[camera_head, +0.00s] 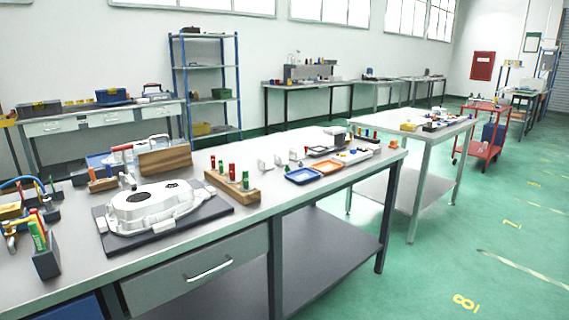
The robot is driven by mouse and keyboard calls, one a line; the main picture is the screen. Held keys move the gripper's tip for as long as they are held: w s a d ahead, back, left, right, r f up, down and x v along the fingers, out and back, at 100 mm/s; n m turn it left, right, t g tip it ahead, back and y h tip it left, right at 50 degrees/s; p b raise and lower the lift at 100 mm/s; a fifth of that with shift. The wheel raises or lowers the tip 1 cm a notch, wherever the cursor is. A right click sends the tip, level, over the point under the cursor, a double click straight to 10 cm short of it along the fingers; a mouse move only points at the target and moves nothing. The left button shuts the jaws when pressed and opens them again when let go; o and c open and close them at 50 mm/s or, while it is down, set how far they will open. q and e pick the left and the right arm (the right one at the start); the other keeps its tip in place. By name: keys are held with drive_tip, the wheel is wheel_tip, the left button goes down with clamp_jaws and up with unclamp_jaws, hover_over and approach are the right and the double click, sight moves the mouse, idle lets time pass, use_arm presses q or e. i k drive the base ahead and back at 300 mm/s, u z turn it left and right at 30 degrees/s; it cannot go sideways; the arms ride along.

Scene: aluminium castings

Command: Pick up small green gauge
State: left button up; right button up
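A wooden block (240,192) on the near workbench holds a row of upright plug-like gauges with red and green handles. One green gauge (245,181) stands at its near right end. Another green gauge (221,167) stands farther back, between a red gauge (213,162) and a second red gauge (232,171). The rear green one looks shorter, but I cannot tell sizes surely at this distance. The lower ends of the gauges are hidden in the block. Neither of my grippers is in view.
A silver casting (153,206) lies on a dark mat (223,204) left of the block. A dark holder (48,262) with green and red tools stands at the left. The green floor in front is clear.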

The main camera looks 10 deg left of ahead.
sight(222, 172)
drive_tip(key=z, duration=0.3)
drive_tip(key=i, duration=1)
drive_tip(key=u, duration=0.2)
